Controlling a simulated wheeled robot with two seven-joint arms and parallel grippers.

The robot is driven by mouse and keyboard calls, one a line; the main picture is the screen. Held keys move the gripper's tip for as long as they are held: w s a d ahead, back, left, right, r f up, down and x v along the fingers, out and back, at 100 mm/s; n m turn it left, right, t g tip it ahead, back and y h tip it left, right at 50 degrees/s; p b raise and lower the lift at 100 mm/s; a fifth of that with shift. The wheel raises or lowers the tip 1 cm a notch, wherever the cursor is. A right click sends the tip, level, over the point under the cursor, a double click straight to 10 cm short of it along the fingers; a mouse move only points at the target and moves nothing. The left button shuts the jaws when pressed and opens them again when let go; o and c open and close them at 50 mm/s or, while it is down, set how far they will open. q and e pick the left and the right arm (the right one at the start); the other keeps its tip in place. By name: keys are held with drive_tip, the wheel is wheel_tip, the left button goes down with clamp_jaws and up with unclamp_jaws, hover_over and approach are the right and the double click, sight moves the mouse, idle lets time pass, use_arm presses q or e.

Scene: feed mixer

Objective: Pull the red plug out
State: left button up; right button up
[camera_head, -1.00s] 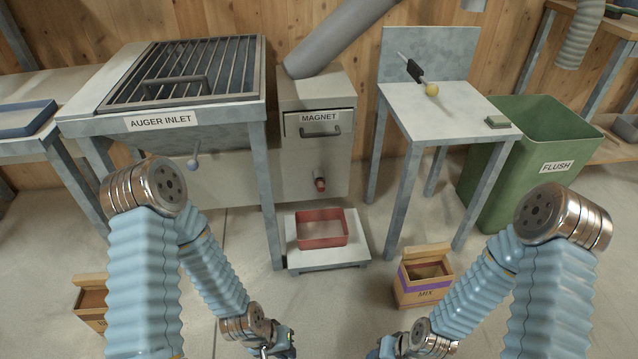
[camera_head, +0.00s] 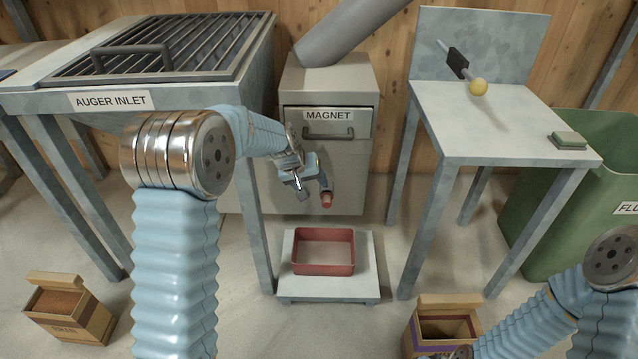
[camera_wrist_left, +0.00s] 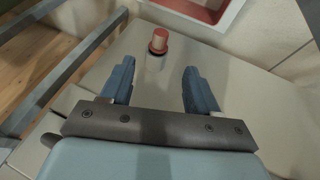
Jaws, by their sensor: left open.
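My right gripper is not clearly in view; only part of my right arm shows at the lower right.
A red tray (camera_head: 323,272) stands on a white platform (camera_head: 328,290) below the spout. The auger inlet table (camera_head: 110,101) is at left. A grey table (camera_head: 480,120) with a yellow-knobbed rod (camera_head: 478,87) stands right. Wooden boxes (camera_head: 70,310) (camera_head: 445,318) and a green bin (camera_head: 560,225) are around.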

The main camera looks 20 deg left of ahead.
sight(325, 202)
use_arm(q)
drive_tip(key=b+x, duration=0.3)
drive_tip(key=x, duration=1)
drive_tip(key=shift+f, duration=0.25)
drive_tip(key=shift+s, duration=0.1)
clamp_jaws()
